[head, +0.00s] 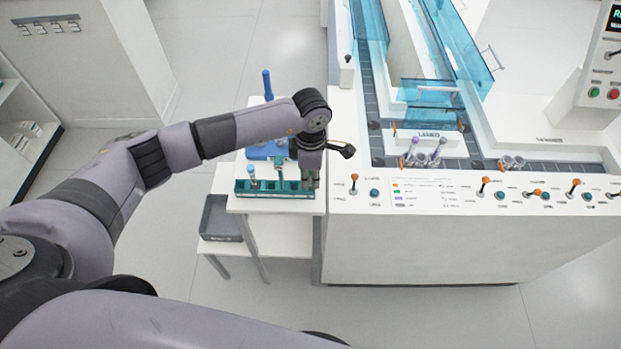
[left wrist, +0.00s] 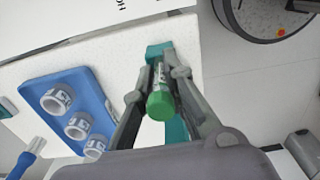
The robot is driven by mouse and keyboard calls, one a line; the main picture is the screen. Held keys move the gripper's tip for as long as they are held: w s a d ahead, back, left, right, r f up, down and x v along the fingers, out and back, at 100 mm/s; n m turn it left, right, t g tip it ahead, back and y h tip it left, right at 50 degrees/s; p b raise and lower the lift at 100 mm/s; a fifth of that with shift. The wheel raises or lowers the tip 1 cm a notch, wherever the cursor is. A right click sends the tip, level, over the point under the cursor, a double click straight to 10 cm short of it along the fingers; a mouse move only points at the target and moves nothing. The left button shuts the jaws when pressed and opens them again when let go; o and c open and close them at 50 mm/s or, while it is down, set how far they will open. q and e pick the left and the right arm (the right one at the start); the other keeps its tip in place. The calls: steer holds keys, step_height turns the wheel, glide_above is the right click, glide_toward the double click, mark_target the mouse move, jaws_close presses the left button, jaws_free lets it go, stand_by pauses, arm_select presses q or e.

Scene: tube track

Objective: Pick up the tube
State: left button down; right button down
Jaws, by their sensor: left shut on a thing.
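In the left wrist view a tube with a green cap (left wrist: 160,104) and a labelled body is between the two fingers. My left gripper (left wrist: 159,74) is shut on it. The teal rack (left wrist: 177,132) lies behind the tube; whether the tube's lower end is still in a slot I cannot tell. In the head view my left gripper (head: 311,183) is over the right end of the teal rack (head: 275,195), and the arm hides most of the held tube. Another tube (head: 252,177) stands in the rack's left part. My right gripper is out of view.
A blue holder (left wrist: 65,88) with white rings sits beside the rack on the white side table (head: 235,206). A grey bin (head: 217,220) is on the lower shelf. To the right is a track machine (head: 450,225) with orange levers, blue clear guards and tubes in a carrier.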

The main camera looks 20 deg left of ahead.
arm_select(q)
steer(key=shift+r, duration=0.15)
step_height(320, 180, up, 20)
steer(key=b, duration=0.4)
steer(key=shift+f, duration=0.25)
steer(key=shift+f+b, duration=7.2)
steer(key=shift+f, duration=1.5)
steer(key=shift+f+b, duration=0.4)
steer(key=shift+f, duration=0.1)
steer(key=shift+f+b, duration=0.3)
steer(key=shift+f, duration=0.15)
steer(key=shift+m, duration=0.4)
